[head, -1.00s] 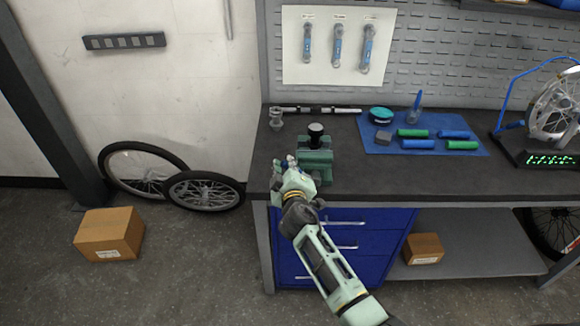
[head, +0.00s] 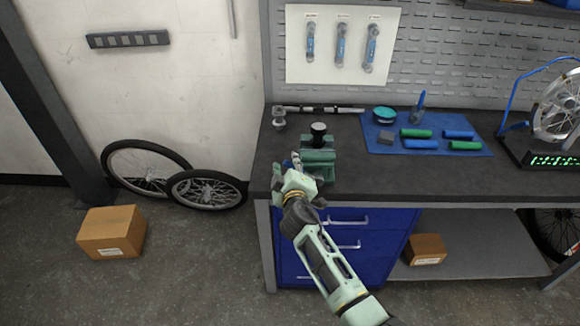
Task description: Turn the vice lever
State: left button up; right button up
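The green vice (head: 319,155) stands near the left front edge of the dark workbench (head: 400,180), with a black round piece on top. My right gripper (head: 293,165) is at the front left of the vice, very close to it. Its fingers point toward the back of the bench. The vice lever cannot be made out; my gripper and wrist cover the front of the vice. Whether the fingers touch or hold anything cannot be told. My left gripper is not in view.
A blue mat (head: 472,146) with green and blue grips lies to the right on the bench. A metal bar (head: 320,109) lies behind the vice. Blue drawers (head: 375,262) are below. Wheels (head: 205,190) and a cardboard box (head: 112,232) are on the floor at left.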

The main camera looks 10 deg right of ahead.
jog(key=shift+s, duration=0.1)
jog(key=v, duration=1.2)
jog(key=s+f+m+g+y, duration=0.1)
jog(key=s+f+g, duration=0.35)
jog(key=f, duration=0.75)
jog(key=s+f+g+y+b, duration=0.1)
jog(key=s+f, duration=0.6)
jog(key=f, duration=0.6)
jog(key=s+f+m+g, duration=0.1)
jog(key=s+f+g, duration=0.35)
jog(key=f, duration=0.75)
jog(key=s+d+f+m+g, duration=0.1)
jog(key=s+f, duration=0.5)
jog(key=s, duration=0.6)
jog(key=s+d+f+m+g, duration=0.2)
jog(key=s+d+f, duration=0.2)
jog(key=s, duration=0.8)
jog(key=s+d+f+m+g+b, duration=0.1)
jog(key=s+d+f, duration=0.2)
jog(key=s+f, duration=0.5)
jog(key=s, duration=0.4)
jog(key=shift+s+m+g, duration=0.25)
jog(key=shift+m+g, duration=0.05)
jog(key=shift+m, duration=0.1)
